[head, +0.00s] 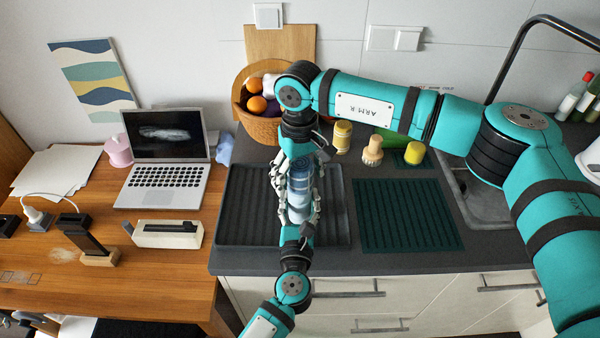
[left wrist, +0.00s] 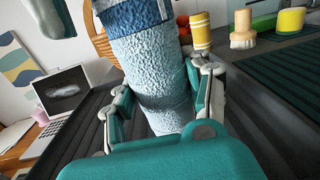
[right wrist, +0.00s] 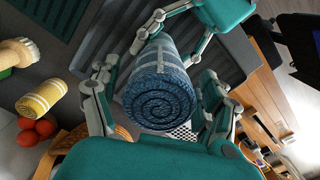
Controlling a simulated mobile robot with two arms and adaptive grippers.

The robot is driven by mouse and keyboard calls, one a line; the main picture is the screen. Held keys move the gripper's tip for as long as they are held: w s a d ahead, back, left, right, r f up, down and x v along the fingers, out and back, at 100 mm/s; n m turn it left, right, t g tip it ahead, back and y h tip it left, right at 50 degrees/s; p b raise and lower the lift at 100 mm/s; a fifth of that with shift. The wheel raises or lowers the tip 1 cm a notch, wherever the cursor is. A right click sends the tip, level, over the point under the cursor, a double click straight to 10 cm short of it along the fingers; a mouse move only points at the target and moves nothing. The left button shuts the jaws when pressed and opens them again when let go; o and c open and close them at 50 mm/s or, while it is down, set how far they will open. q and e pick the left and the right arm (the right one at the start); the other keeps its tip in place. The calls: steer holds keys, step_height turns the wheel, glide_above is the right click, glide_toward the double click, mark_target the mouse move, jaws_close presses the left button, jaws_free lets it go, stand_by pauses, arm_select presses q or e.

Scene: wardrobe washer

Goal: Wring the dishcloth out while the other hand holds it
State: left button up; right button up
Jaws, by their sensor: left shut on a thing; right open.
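The dishcloth (head: 299,194) is a rolled blue cloth, light blue at its lower part and darker at its upper end. It stands roughly upright above the dark ribbed tray (head: 240,205). My left gripper (head: 298,218) is shut on its lower part; in the left wrist view the fingers sit on both sides of the cloth (left wrist: 155,75). My right gripper (head: 293,165) is open at the upper end, its fingers spread on either side of the roll. The right wrist view shows the dark spiral end of the cloth (right wrist: 160,98) between those fingers. Contact there is unclear.
A green ribbed mat (head: 405,215) and a sink (head: 478,195) lie right of the tray. A laptop (head: 165,160) is on the wooden desk at left.

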mark_target(299, 162)
arm_select(q)
steer(key=shift+f, duration=0.2)
arm_select(e)
step_height(299, 162, up, 12)
steer(key=shift+r, duration=0.1)
stand_by(0.5)
arm_select(q)
steer(key=o, duration=1.5)
steer(key=shift+o, duration=0.6)
steer(key=shift+r, duration=0.15)
steer(key=shift+o, duration=1.2)
steer(key=s, duration=1.2)
steer(key=shift+a, duration=0.35)
